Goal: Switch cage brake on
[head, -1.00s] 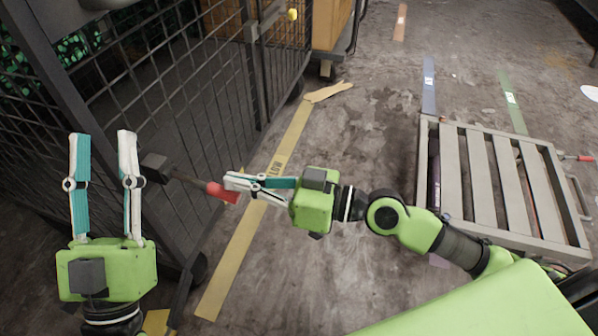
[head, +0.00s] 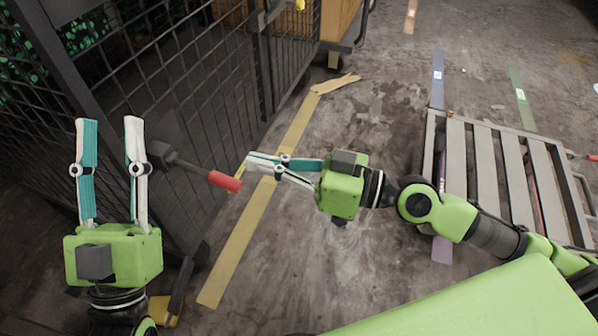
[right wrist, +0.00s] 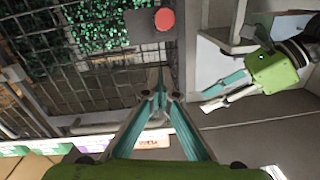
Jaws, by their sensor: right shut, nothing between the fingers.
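The roll cage (head: 200,110) stands on the left, with dark mesh walls. A dark lever sticks out from its corner post and ends in a red handle (head: 225,181), which points right and slightly down. The red handle also shows at the top of the right wrist view (right wrist: 165,20). My right gripper (head: 250,162) is shut and empty just right of the red handle, with a small gap between them. My left gripper (head: 110,121) is open and empty, pointing up in front of the cage, left of the lever.
A slatted grey platform (head: 487,170) lies on the right. A yellow floor strip (head: 240,245) runs beside the cage. Another cart with a box (head: 343,22) stands behind.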

